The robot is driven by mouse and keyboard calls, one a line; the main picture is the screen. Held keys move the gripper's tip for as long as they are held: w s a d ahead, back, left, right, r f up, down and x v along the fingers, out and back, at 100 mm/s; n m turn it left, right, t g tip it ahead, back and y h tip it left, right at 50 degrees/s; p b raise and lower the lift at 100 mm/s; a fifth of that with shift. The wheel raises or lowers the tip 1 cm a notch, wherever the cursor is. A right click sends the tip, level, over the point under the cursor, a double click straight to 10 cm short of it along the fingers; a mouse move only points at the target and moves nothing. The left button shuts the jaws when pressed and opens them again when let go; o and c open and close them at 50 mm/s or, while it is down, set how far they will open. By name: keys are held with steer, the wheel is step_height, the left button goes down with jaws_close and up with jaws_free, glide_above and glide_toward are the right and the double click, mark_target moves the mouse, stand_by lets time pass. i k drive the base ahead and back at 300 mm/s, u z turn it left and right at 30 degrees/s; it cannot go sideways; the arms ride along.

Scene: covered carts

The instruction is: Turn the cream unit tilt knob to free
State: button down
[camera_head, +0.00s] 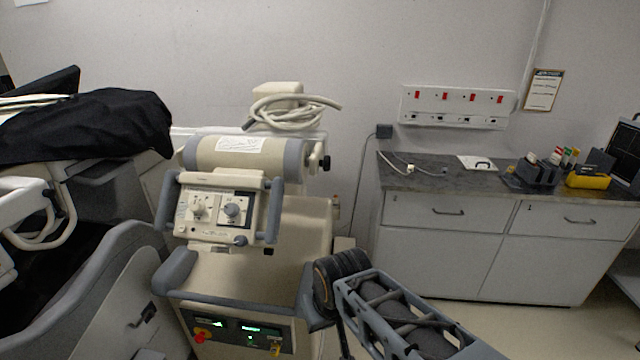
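The cream unit (300,225) is a wheeled machine with grey handles, standing left of centre. Its tilted control panel (212,238) carries a cream knob (198,208) and a grey-blue round knob (232,210). A small dark knob (240,240) sits at the panel's lower edge. A black side knob (325,162) sticks out at the right end of the upper cylinder (240,152). I cannot tell which is the tilt knob, or read any markings. My arm's grey lattice link and dark ribbed joint show in front of the unit's lower right; my gripper cannot be made out.
A coiled pale cable (290,112) rests on top of the unit. A black-covered cart (90,125) stands close on the left. A grey cabinet (450,250) with drawers stands at the right by the wall. Some floor is clear in front of the cabinet.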

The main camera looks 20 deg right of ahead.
mark_target(326, 163)
steer(key=k, duration=1.2)
steer(key=z, duration=0.8)
steer(key=i, duration=2.05)
steer(key=u, duration=1.35)
